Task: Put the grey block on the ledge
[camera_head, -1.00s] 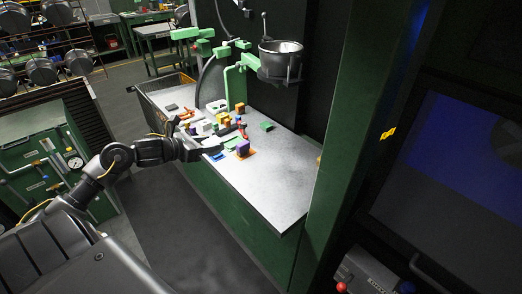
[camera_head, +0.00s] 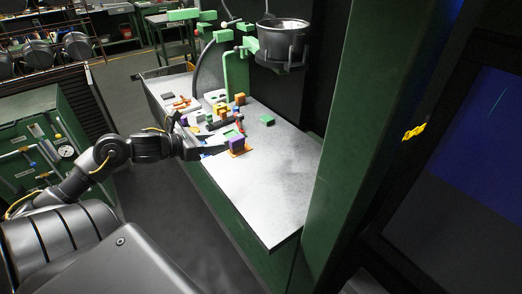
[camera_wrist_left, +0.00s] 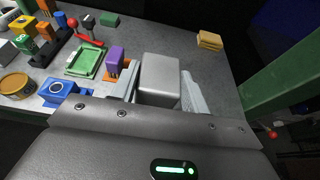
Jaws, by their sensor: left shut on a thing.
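My left gripper (camera_head: 212,147) is shut on the grey block (camera_wrist_left: 160,78), a smooth light grey box between its two fingers (camera_wrist_left: 160,97) in the left wrist view. In the head view the block cannot be made out apart from the gripper. The gripper is over the left side of the grey bench top (camera_head: 260,190), by the purple block. The gap between the grey block and the bench top cannot be told. I cannot tell which surface is the ledge. My right gripper is not in view.
A purple block (camera_head: 236,143) stands just beside the gripper. A green tray (camera_wrist_left: 84,61), a blue part (camera_wrist_left: 57,91) and a red-knobbed lever (camera_wrist_left: 84,32) crowd the left in the wrist view. A tan stack (camera_wrist_left: 209,40) lies farther off. The bench's near right part is clear, bounded by a green pillar (camera_head: 350,150).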

